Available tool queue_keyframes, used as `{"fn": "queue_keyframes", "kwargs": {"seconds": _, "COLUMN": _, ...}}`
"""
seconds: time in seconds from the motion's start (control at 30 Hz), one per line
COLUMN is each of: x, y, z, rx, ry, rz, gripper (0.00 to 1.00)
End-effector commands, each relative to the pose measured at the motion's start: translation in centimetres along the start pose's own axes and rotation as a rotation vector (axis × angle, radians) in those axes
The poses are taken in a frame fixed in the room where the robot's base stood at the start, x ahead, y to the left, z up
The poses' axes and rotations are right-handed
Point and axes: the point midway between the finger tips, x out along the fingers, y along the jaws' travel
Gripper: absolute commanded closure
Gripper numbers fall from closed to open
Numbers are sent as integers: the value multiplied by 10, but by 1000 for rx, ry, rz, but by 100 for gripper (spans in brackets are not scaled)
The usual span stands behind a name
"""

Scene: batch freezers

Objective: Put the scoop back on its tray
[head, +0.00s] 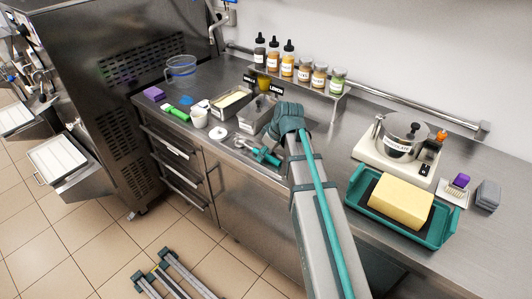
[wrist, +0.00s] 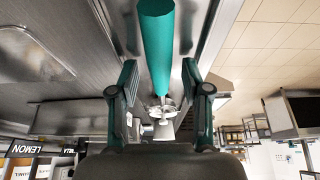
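The scoop's thick teal handle (wrist: 157,40) runs down the middle of the wrist view, between the two fingers of my gripper (wrist: 160,62). A small shiny metal part (wrist: 163,109) shows past the handle's far end. In the head view my gripper (head: 262,157) is low over the front of the counter, below the steel tubs. A bright metal piece (head: 239,143) lies just left of it. I cannot make out the scoop's tray clearly.
Steel tubs (head: 232,103) with flavor labels, a white cup (head: 199,118) and a white lid (head: 218,133) stand close by. Bottles and jars line the back shelf (head: 322,90). A teal tray (head: 360,205) with a yellow block is right of my arm.

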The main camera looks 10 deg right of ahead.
Motion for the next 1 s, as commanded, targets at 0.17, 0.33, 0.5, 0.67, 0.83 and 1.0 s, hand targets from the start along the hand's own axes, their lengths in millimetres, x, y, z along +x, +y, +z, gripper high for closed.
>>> {"fn": "queue_keyframes", "kwargs": {"seconds": 0.17, "x": -2, "y": 0, "z": -1, "rx": 0, "ry": 0, "rz": 0, "gripper": 52}}
{"fn": "queue_keyframes", "kwargs": {"seconds": 0.33, "x": -12, "y": 0, "z": -1, "rx": 0, "ry": 2, "rz": 2, "gripper": 52}}
{"fn": "queue_keyframes", "kwargs": {"seconds": 0.5, "x": -35, "y": 0, "z": -1, "rx": 0, "ry": 3, "rz": 3, "gripper": 52}}
{"fn": "queue_keyframes", "kwargs": {"seconds": 0.67, "x": -62, "y": 0, "z": -1, "rx": 0, "ry": 2, "rz": 3, "gripper": 52}}
{"fn": "queue_keyframes", "kwargs": {"seconds": 0.83, "x": -90, "y": 1, "z": -1, "rx": 1, "ry": 2, "rz": 2, "gripper": 52}}
{"fn": "queue_keyframes", "kwargs": {"seconds": 1.0, "x": -110, "y": 1, "z": -2, "rx": 0, "ry": 1, "rz": 1, "gripper": 52}}
